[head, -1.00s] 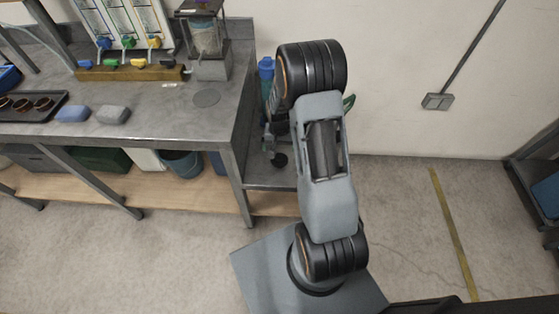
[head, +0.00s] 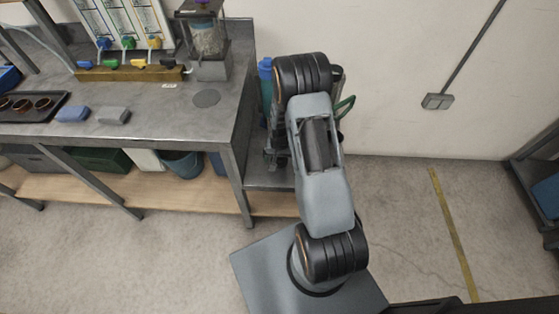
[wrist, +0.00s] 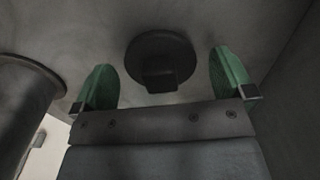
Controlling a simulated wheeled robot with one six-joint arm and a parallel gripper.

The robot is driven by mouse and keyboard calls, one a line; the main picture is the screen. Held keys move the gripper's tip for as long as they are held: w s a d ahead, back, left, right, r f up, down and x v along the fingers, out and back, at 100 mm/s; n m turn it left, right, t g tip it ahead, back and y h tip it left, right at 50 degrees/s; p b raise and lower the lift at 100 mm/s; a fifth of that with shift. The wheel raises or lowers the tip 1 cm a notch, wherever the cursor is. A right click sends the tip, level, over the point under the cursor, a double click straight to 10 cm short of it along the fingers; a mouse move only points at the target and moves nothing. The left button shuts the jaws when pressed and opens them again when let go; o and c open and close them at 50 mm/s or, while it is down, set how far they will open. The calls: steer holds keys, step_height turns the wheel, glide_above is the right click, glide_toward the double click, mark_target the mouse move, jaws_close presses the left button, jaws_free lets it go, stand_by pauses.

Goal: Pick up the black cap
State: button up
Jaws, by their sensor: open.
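In the wrist view, the black cap (wrist: 161,52) is a dark round disc with a squarish raised part on its near side. It sits against a grey surface. My gripper (wrist: 162,62) has green finger pads spread apart, one on each side of the cap, with gaps between pads and cap. The near part of the cap meets the gripper's front edge in the picture; whether they touch, I cannot tell. In the head view, my arm reaches toward the low grey shelf beside the workbench. The cap cannot be made out there now.
A dark flanged cylinder (wrist: 28,100) stands left of my gripper in the wrist view, and a dark wall is at right. In the head view, the grey workbench (head: 150,130) is at left, with a blue bottle (head: 266,80) between it and my arm. Open floor lies right.

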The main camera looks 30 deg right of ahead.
steer(key=c, duration=0.9)
steer(key=shift+c, duration=0.2)
